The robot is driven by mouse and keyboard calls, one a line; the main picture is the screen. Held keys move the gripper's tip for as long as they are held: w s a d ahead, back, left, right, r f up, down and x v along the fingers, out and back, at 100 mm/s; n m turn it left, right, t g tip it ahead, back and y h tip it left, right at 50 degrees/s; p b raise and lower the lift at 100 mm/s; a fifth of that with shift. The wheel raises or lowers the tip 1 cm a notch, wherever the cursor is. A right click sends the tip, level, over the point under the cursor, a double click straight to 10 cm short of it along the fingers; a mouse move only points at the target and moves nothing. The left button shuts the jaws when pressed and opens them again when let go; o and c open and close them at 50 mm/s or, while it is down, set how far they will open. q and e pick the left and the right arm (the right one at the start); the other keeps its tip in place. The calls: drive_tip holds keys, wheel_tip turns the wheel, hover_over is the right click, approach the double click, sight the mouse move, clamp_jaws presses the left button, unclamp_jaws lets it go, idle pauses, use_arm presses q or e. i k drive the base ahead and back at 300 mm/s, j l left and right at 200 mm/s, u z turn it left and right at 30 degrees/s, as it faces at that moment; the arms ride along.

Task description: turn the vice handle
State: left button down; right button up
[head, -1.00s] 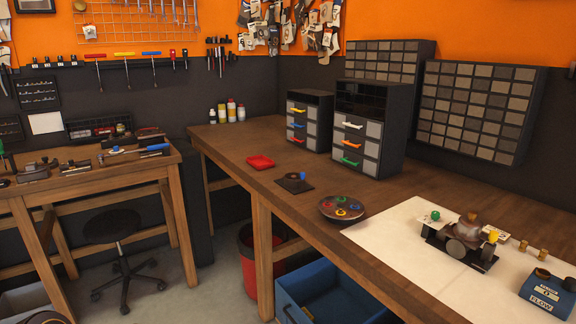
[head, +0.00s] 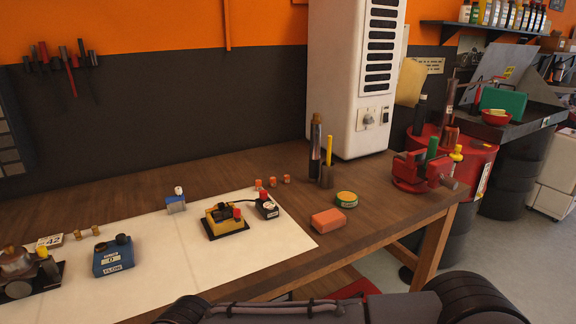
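A red bench vice (head: 412,172) stands on the right end of the long wooden workbench, close to its corner. A short grey cylindrical part sticks out at its right side. I cannot clearly make out its handle at this size. A green cylinder and a yellow-topped piece show right by the vice. Neither of my grippers is in view.
A tall white cabinet (head: 340,60) stands behind. A white sheet (head: 180,262) carries a blue FLOW box (head: 113,260) and a yellow device (head: 224,218). Red drums stand beyond the bench.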

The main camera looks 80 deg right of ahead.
sight(449, 182)
drive_tip(key=z, duration=3.8)
